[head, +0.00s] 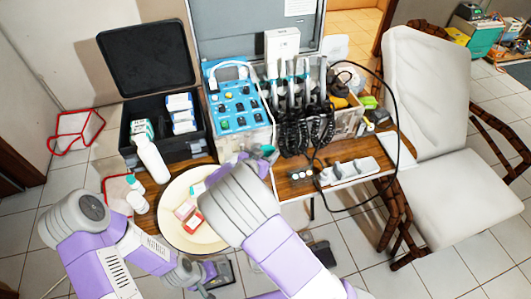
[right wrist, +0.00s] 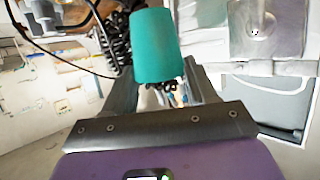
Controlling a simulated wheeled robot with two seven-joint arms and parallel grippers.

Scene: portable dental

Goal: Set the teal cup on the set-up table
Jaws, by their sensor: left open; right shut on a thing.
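The teal cup (right wrist: 157,48) stands between the fingers of my right gripper (right wrist: 165,90) in the right wrist view. In the head view only a small teal part of the cup (head: 268,150) shows at the fingertips of my right gripper (head: 254,158), which is shut on it. My right wrist hides much of what lies beneath. The wooden table (head: 297,187) spreads under and beside the right gripper. My left gripper (head: 207,279) is open and low, near the table's front edge; nothing shows in it.
A round cream tray (head: 178,238) with small boxes lies left of my right gripper. White bottles (head: 152,160) stand beside an open black case (head: 198,142). A blue control panel (head: 235,97) and black coiled hoses (head: 305,130) stand behind. A white chair (head: 425,100) is on the right.

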